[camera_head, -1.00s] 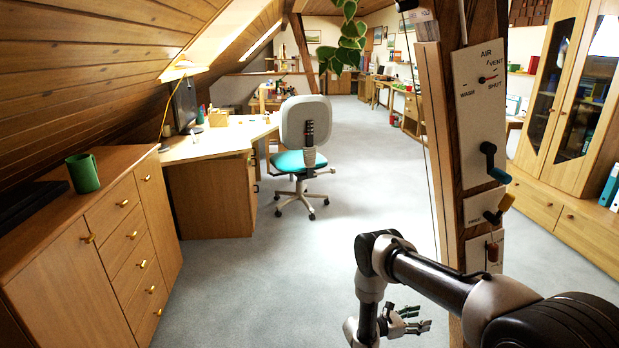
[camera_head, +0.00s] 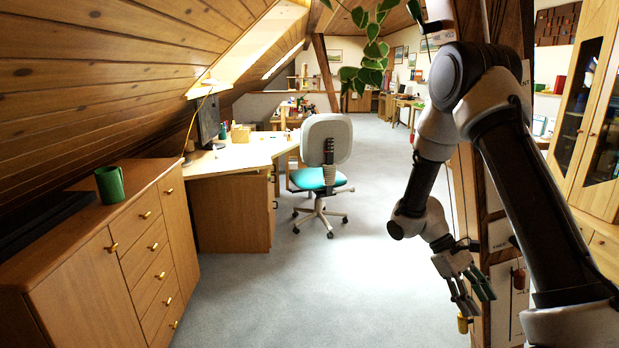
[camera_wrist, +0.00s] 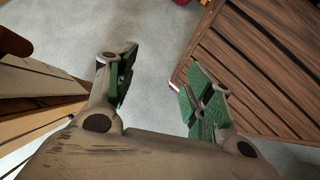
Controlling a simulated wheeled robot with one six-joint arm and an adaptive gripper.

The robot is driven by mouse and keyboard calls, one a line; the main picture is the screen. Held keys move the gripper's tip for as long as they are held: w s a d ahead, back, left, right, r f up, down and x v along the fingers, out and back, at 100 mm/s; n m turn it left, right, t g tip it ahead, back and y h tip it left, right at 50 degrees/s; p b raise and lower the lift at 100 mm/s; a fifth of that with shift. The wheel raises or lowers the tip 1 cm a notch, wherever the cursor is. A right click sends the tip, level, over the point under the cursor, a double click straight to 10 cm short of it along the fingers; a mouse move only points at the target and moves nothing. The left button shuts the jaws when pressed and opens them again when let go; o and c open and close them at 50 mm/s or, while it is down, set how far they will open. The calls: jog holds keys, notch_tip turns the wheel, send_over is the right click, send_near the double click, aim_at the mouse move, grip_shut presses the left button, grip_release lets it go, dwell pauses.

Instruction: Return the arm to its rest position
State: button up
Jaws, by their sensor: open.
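In the head view my arm is raised and bent on the right, in front of the timber post (camera_head: 465,190). My gripper (camera_head: 474,300) hangs down from it beside the post, its fingers apart and empty. In the wrist view my gripper (camera_wrist: 163,90) also shows open, with green pads and bare grey floor between the fingers. A yellow piece (camera_head: 463,323) shows just below the fingertips in the head view; I cannot tell whether they touch it. My arm hides most of the post's upper panel.
A red handle (camera_head: 518,276) is on the post's lower panel. A cabinet with a green mug (camera_head: 110,184) stands left, and an office chair (camera_head: 325,150) stands by the desk (camera_head: 235,155). The grey floor (camera_head: 330,280) in the middle is clear.

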jog(key=s+a+r+m+t+y, duration=0.1)
jog(key=s+r+t, duration=0.3)
jog(key=r, duration=0.5)
jog(key=s+a+r+m+t+y, duration=0.1)
jog(key=s+r+m+t+y, duration=0.2)
jog(key=s+r, duration=0.3)
jog(key=s+a+r+m+t+y, duration=0.1)
jog(key=s+r+t, duration=0.3)
jog(key=r, duration=0.8)
jog(key=shift+s+a+r+m+t+y, duration=0.25)
jog(key=shift+s+a+m+t+y, duration=0.2)
jog(key=shift+s, duration=0.35)
jog(key=shift+d, duration=0.15)
